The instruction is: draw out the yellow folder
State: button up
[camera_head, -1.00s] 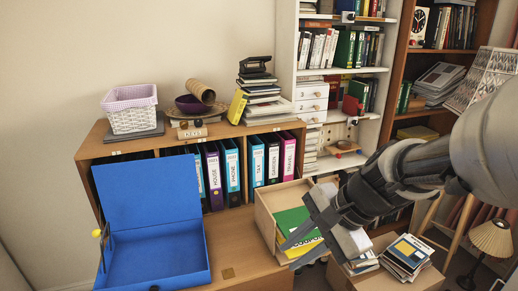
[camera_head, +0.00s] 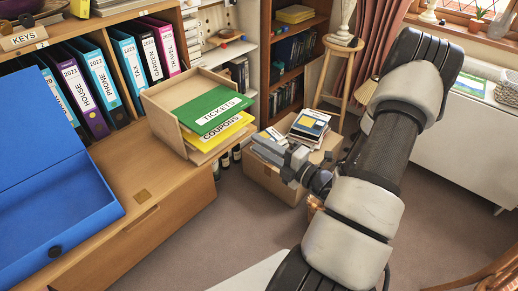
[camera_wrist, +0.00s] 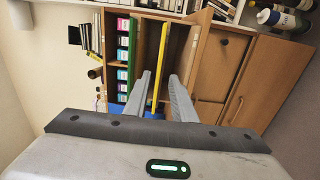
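The yellow folder (camera_head: 222,133), labelled COUPONS, lies in an open-fronted wooden holder (camera_head: 160,108) under the green folder (camera_head: 212,108), labelled TICKETS. Its front edge sticks out of the holder. My gripper (camera_head: 257,146) is to the right of the folder's front edge, with its fingers pointing at the holder. In the wrist view the two grey fingers (camera_wrist: 160,76) are apart, and the edge of the yellow folder (camera_wrist: 162,50) shows in the gap between them. The green folder (camera_wrist: 133,52) is left of that gap. I see no finger contact with either folder.
Binders (camera_head: 98,72) stand in the bureau behind the holder. An open blue box (camera_head: 55,225) is at left. A cardboard box (camera_head: 272,182) with books (camera_head: 308,125) stands below and behind my gripper. Carpet is free in front of the bureau.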

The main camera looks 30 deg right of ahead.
jog(key=x, duration=0.6)
jog(key=shift+w+a+r+b, duration=0.15)
jog(key=shift+w+b, duration=0.05)
jog(key=shift+b, duration=0.15)
jog(key=shift+x, duration=1.15)
grip_shut()
jog(key=shift+r+p, duration=0.1)
jog(key=shift+p, duration=0.6)
jog(key=shift+s, duration=0.1)
jog(key=p, duration=0.2)
send_near(236, 131)
jog(key=x, duration=0.2)
jog(key=shift+w+r, duration=0.25)
jog(key=shift+w, duration=0.1)
